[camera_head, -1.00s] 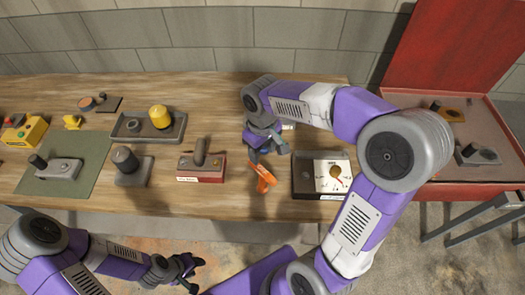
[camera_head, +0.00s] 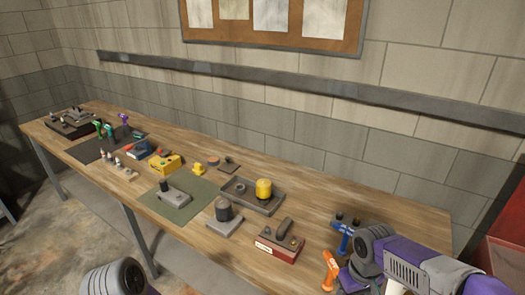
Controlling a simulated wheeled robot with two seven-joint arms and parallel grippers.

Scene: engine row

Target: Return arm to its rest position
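My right arm comes in from the lower right corner, purple and grey. Its gripper (camera_head: 352,281) is low over the right part of the bench, close to an orange-handled tool (camera_head: 331,268). The fingertips are small and partly hidden, so I cannot tell if it is open or shut. A blue tool (camera_head: 345,236) stands just behind the wrist; I cannot tell whether they touch. Of my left arm only a grey joint and a bit of purple show at the bottom edge; its gripper is out of view.
The long wooden bench (camera_head: 330,195) runs along a block wall. A red case (camera_head: 500,262) is at right.

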